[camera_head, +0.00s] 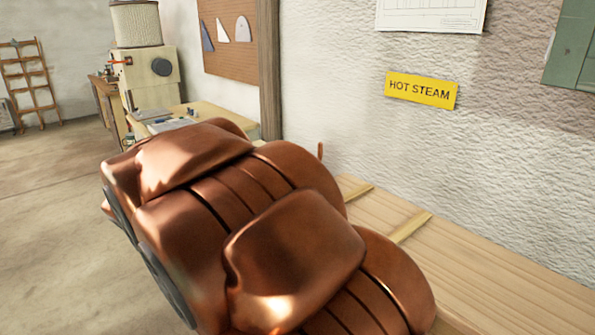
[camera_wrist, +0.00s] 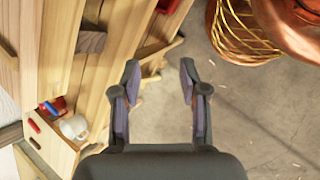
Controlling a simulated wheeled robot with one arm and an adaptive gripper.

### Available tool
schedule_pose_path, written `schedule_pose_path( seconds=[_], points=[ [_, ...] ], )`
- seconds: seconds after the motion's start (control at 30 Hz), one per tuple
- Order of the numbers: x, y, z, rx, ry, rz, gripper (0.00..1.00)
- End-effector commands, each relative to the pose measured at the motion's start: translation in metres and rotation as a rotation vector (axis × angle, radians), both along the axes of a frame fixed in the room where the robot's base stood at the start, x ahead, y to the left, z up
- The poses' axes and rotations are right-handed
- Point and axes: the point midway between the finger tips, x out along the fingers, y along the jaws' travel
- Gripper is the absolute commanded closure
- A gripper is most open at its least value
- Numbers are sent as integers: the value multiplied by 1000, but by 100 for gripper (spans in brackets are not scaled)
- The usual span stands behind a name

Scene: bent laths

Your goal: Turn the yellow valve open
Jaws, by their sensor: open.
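I cannot make out the yellow valve in either view. In the head view my copper-coloured arm fills the middle and hides part of the bench and wall behind it. A yellow sign reading HOT STEAM (camera_head: 421,90) is on the white wall to the right. My gripper (camera_wrist: 160,75) shows in the wrist view with its two dark fingers spread apart and nothing between them. It is above the floor, just right of the wooden bench parts. My gripper cannot be made out in the head view.
A light wooden bench (camera_head: 500,275) runs along the wall. A machine (camera_head: 150,75) and a pegboard (camera_head: 236,35) stand farther back, with a ladder (camera_head: 28,80) at far left. A white mug (camera_wrist: 74,127) sits on the left in the wrist view. Floor at left is clear.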

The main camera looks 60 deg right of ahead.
Motion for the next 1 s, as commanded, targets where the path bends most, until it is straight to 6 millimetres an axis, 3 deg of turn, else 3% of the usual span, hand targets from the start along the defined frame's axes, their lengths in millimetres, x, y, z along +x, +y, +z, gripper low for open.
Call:
schedule_pose_path(
  seconds=[0.2,0.5,0.8,1.0],
  points=[
    [33,-81,19,-168,180,124,56],
    [86,-181,46,-356,471,313,56],
    [152,-263,58,-495,787,511,56],
    [192,-298,55,-555,955,621,56]
  ],
)
